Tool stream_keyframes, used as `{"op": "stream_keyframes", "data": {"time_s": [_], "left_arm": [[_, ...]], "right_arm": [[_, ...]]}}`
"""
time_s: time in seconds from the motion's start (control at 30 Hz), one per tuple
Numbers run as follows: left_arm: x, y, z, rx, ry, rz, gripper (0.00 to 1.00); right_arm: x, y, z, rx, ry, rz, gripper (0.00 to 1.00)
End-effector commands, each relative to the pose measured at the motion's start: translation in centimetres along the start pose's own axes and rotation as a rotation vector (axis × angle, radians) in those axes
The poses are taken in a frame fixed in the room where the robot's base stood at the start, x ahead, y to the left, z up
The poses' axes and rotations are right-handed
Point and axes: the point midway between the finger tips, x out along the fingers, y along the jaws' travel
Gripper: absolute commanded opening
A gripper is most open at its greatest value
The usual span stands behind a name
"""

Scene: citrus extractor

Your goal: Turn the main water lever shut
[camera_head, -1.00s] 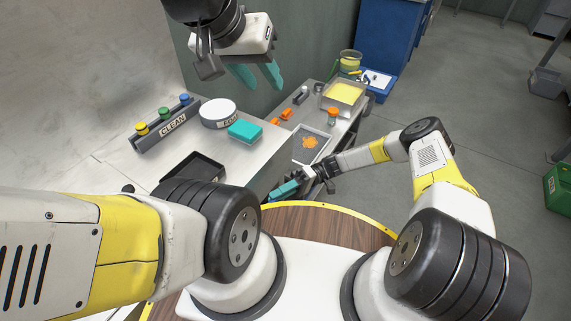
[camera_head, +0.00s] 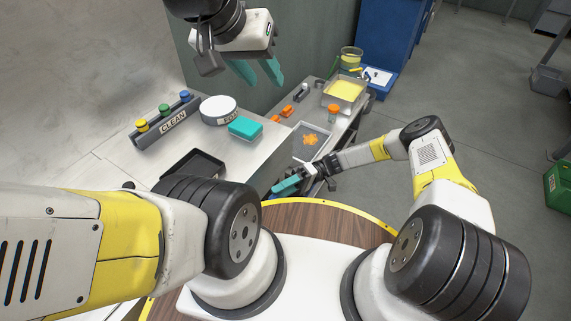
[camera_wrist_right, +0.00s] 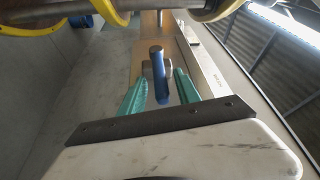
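A blue cylindrical lever handle (camera_wrist_right: 159,76) shows in the right wrist view, with a grey fitting behind it. It lies between the two teal fingers of my right gripper (camera_wrist_right: 160,88), with a visible gap on the right finger's side. The fingers are apart and do not look clamped on the handle. In the head view my right gripper (camera_head: 288,186) is low, beside the counter's near end, and the lever there is hidden from me. My left gripper (camera_head: 258,72) hangs above the counter, open and empty.
On the counter are a rack marked CLEAN (camera_head: 170,122) with coloured buttons, a round white container (camera_head: 219,110), a teal block (camera_head: 245,127) and a dark tray (camera_head: 192,168). A metal tray with orange bits (camera_head: 322,146) is near my right wrist. Open floor (camera_head: 480,120) lies right.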

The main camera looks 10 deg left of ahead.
Motion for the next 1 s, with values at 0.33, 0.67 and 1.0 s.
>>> {"op": "stream_keyframes", "data": {"time_s": [0.33, 0.67, 1.0], "left_arm": [[0.0, 0.0, 0.0, 0.000, 0.000, 0.000, 0.36], [0.0, 0.0, 0.0, 0.000, 0.000, 0.000, 0.36], [0.0, 0.0, 0.0, 0.000, 0.000, 0.000, 0.36]], "right_arm": [[-5.5, 0.1, 0.0, 0.000, 0.003, 0.003, 0.39], [-7.5, 0.1, 0.0, 0.001, 0.001, 0.001, 0.39], [-7.5, 0.1, 0.0, 0.001, 0.001, 0.001, 0.39]]}}
